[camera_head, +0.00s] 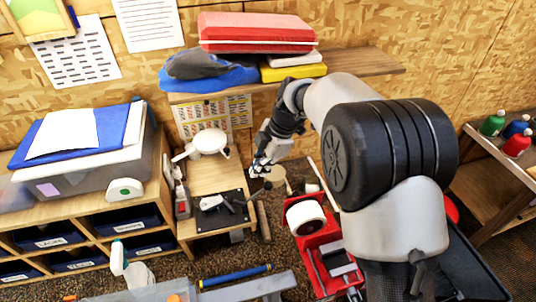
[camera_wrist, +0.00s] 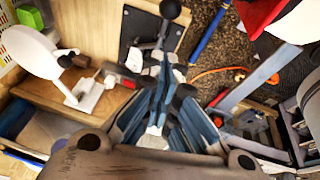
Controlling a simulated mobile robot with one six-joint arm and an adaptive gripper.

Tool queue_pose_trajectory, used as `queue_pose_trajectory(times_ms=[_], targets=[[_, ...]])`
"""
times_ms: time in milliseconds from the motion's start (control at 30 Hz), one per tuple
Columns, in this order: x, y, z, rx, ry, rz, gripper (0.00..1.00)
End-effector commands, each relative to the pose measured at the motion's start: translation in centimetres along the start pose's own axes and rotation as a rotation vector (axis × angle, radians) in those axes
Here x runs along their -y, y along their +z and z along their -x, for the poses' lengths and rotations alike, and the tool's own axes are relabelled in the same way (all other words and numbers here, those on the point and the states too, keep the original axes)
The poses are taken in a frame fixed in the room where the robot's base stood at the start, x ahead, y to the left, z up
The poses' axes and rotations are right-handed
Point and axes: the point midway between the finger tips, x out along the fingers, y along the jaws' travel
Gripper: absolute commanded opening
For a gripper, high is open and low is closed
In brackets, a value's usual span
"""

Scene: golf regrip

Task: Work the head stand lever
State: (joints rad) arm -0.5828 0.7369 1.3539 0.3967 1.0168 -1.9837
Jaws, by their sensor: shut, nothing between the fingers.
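The head stand is a black base plate (camera_head: 222,213) with a pale block and dark metal parts, set on a small wooden bench. Its lever has a round black knob (camera_wrist: 170,9), seen at the top of the wrist view, with a grey rod running down from it. The black plate (camera_wrist: 138,28) lies behind the rod there. My gripper (camera_head: 258,171) is above the right side of the bench, near the stand. In the wrist view its blue fingers (camera_wrist: 164,68) are together and empty, pointing towards the lever. Whether the fingertips touch the rod I cannot tell.
A white round-headed lamp (camera_head: 207,141) stands on the bench behind the plate. A red tool cart (camera_head: 318,262) with a white roll is to the right. A shelf (camera_head: 365,70) with stacked materials hangs above. A blue-handled tool (camera_head: 235,276) lies in front.

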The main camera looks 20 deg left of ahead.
Motion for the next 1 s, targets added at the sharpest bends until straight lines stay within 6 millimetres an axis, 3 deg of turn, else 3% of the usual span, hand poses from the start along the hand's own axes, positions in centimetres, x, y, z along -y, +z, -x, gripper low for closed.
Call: queue_pose_trajectory(times_ms=[100,333,1000], targets=[[0.1,0.0,-2.4,0.0,-0.004,-0.001,0.0],[0.0,2.3,-4.5,-0.001,-0.001,-0.003,0.0],[0.0,3.3,-5.3,-0.022,0.004,-0.006,0.0]])
